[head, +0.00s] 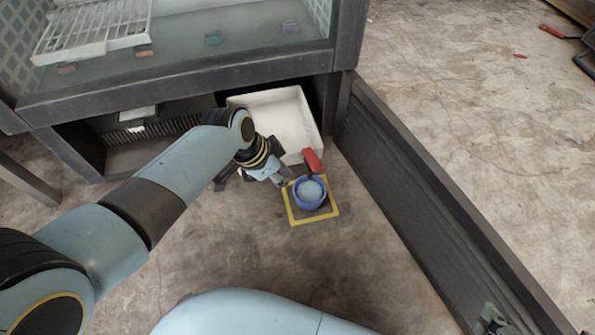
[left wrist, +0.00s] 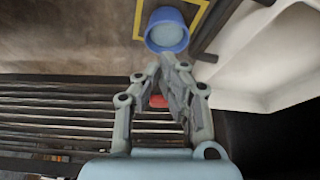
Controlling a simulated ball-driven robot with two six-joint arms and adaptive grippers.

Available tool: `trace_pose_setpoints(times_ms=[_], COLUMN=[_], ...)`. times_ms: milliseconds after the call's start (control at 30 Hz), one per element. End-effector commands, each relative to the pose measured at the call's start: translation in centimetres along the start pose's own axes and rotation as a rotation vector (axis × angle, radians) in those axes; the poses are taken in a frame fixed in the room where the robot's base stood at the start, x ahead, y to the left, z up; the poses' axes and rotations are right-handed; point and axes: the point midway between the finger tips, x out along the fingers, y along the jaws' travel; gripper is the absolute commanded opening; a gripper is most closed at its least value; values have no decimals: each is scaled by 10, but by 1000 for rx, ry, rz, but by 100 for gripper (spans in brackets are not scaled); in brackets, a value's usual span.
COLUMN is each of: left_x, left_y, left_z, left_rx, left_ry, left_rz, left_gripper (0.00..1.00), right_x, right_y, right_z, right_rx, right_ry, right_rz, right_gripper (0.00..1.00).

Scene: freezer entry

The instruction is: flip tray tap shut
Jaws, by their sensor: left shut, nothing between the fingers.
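The white tray (head: 270,105) sits in the open bay under the freezer, and it also shows in the left wrist view (left wrist: 275,55). The tap's red lever (head: 313,160) stands up at the tray's front corner; a bit of red shows at the wrist view's top edge (left wrist: 264,2). A blue cup (head: 310,192) stands below the tap; it shows in the wrist view too (left wrist: 167,30). My left gripper (head: 285,180) is shut and empty, just left of the cup and lever, fingertips together (left wrist: 170,60). Whether it touches the tap is unclear.
The cup stands on a yellow-bordered floor square (head: 312,219). A long dark panel (head: 430,190) bounds the right side. A dark slatted grille (left wrist: 60,115) lies beyond the gripper. A grey-green part at the lower right, perhaps my right gripper (head: 490,319), is barely visible.

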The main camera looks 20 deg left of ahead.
Motion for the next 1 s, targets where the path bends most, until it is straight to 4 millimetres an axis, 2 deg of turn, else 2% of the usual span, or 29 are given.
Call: trace_pose_setpoints(times_ms=[33,200,300,500,700,1000], left_x=[9,14,16,18,18,17], left_y=[1,1,0,0,0,0], left_z=[3,-18,-25,-34,-37,-37], left_rx=[-1,-2,-1,-1,0,-1], left_ry=[-3,0,0,0,1,0], left_rz=[3,2,0,1,-1,-1], left_gripper=[0,0,0,0,0,0], right_x=[2,-2,0,0,-2,-2], right_y=[-1,-5,-4,-5,-5,-5], right_z=[9,18,-6,-31,-38,-38], right_rx=[-1,-8,-15,-25,-28,-27], right_ry=[24,140,236,350,385,382], right_rz=[0,-2,-1,-1,-1,-1], right_gripper=[100,100,100,100,100,100])
